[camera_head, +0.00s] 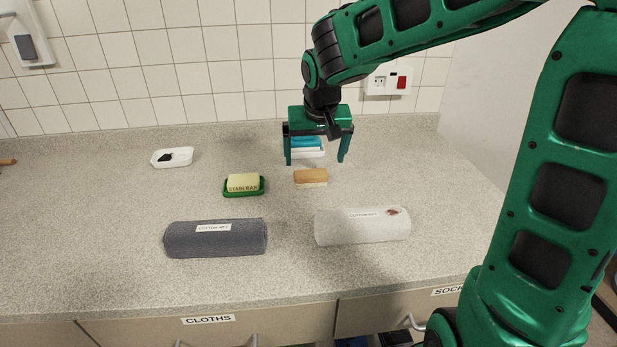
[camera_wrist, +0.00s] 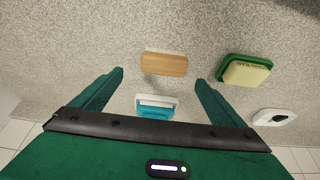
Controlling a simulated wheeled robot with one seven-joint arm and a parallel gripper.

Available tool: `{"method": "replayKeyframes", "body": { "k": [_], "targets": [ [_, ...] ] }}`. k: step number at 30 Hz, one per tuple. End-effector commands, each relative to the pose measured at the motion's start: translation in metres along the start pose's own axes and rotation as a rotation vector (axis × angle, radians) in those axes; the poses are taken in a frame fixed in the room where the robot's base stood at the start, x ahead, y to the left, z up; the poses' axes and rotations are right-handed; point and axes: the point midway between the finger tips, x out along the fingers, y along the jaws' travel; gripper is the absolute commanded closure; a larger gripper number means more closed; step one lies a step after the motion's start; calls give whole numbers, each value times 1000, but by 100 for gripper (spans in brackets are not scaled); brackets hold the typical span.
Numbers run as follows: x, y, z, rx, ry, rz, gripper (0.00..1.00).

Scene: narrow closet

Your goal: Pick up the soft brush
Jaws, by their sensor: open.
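The soft brush (camera_head: 311,177), a small block with a tan wooden back and pale bristles below, lies on the speckled counter. In the wrist view the brush (camera_wrist: 164,64) shows its wooden back, between and slightly beyond the fingertips. My gripper (camera_head: 315,162) is open and empty, pointing down above the counter near the brush, not touching it. In the wrist view my gripper (camera_wrist: 160,76) has its two green fingers spread wider than the brush. Its exact height above the brush is hard to tell.
A white tray with a blue item (camera_head: 307,145) stands behind the brush. A yellow bar on a green dish (camera_head: 244,185) is to the left. A white dish (camera_head: 172,157) is farther left. A grey roll (camera_head: 215,239) and a white roll (camera_head: 362,227) lie in front.

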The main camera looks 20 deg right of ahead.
Motion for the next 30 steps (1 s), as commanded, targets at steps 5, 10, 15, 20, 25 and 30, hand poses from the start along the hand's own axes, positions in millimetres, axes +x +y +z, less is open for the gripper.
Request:
{"method": "replayKeyframes", "body": {
  "k": [5, 10, 15, 20, 25, 30],
  "targets": [
    [21, -6, 2, -9, -2, -3, 6],
    [30, -8, 3, -12, -3, -4, 6],
    [52, -10, 6, -13, -5, -5, 6],
    [70, -10, 6, -13, -4, -5, 6],
    [76, -10, 5, -12, -1, -3, 6],
    [76, -10, 5, -12, 0, -3, 6]
  ]
}}
